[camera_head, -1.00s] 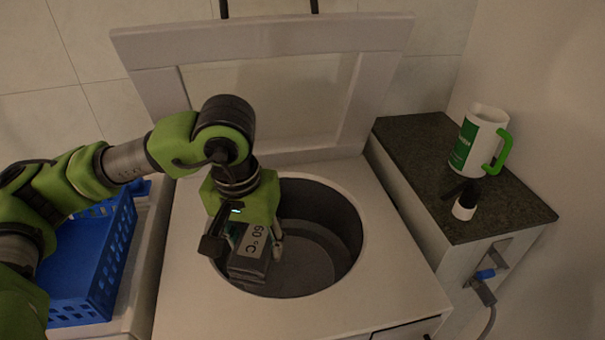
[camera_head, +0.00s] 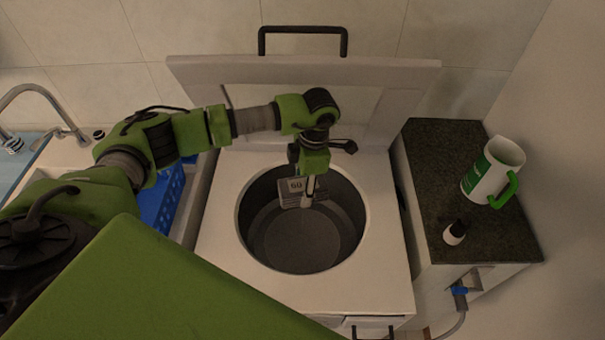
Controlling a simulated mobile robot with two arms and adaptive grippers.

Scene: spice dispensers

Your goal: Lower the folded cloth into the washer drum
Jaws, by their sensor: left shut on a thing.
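The washer drum (camera_head: 300,245) is a round dark opening in a white top. My left gripper (camera_head: 308,192) points down at the back part of the opening and is shut on the cloth. The cloth hangs over the drum opening, apart from the drum floor as far as I can see. Part of the cloth is hidden by the gripper. My right gripper is not in view.
The raised washer lid (camera_head: 395,110) stands behind the opening. A blue basket (camera_head: 158,212) is at the left, partly behind my arm.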

